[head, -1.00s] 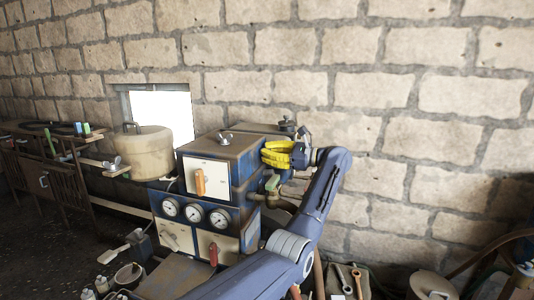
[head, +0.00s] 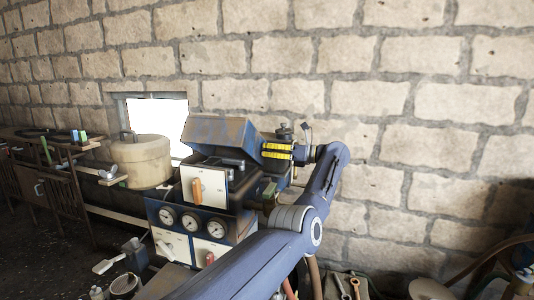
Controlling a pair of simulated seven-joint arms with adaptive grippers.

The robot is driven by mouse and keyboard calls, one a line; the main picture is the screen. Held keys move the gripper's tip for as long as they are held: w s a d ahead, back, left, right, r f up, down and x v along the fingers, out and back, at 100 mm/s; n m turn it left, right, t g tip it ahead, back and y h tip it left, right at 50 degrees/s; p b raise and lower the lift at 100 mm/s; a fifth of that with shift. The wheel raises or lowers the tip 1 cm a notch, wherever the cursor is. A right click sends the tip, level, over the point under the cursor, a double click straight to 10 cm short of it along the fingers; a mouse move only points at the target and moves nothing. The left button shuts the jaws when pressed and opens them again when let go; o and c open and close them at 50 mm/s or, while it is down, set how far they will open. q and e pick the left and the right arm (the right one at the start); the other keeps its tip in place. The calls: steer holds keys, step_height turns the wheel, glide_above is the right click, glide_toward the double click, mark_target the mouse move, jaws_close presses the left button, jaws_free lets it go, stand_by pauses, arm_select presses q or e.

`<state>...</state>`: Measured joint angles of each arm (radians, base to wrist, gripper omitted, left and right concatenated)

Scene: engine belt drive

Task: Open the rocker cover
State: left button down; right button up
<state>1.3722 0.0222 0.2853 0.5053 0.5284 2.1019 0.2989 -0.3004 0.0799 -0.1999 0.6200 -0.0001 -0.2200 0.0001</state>
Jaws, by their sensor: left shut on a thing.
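The rocker cover (head: 222,135) is the dark blue box-like lid on top of the engine block (head: 205,222). It stands tilted up, with a dark gap below its front edge over the white panel (head: 203,186). My left gripper (head: 270,151), with yellow-striped fingers, is shut at the right side of the cover and holds it there. The exact contact of the fingertips is too small to make out. My right gripper is not in view.
Three round gauges (head: 191,221) are on the engine front. A beige tank (head: 141,161) stands left of it, near a bright window opening (head: 157,117). A stone wall closes the back. Wrenches (head: 349,285) lie at the lower right.

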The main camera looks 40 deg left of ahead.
arm_select(q)
steer(key=shift+w+a+r, duration=0.1)
steer(key=shift+w+r, duration=0.05)
steer(key=shift+r, duration=0.4)
steer(key=c, duration=1.5)
jaws_free()
steer(key=o, duration=0.3)
steer(key=shift+f, duration=0.3)
step_height(320, 180, up, 9)
steer(key=shift+r, duration=0.5)
steer(key=shift+c, duration=0.2)
